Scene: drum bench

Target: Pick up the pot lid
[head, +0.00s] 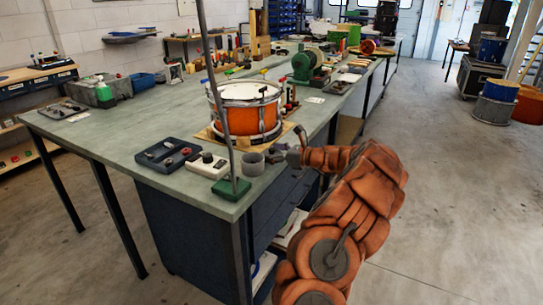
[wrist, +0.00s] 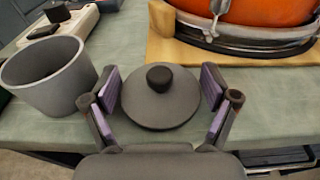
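The pot lid (wrist: 146,108) is a round grey disc with a black knob (wrist: 159,77), lying on the green-grey bench in the wrist view. My gripper (wrist: 158,90) is open, with one finger on each side of the lid and visible space inside the finger pads. I cannot tell how high the fingers are above the bench. In the head view my gripper (head: 287,154) is at the bench's right edge, and the lid is hard to make out there.
A grey cup (wrist: 48,78) stands close to the left finger. An orange drum (head: 241,118) sits on a wooden board (wrist: 168,50) behind the lid. A white box with a black knob (head: 208,165) and a thin pole on a green base (head: 231,188) stand left of the cup.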

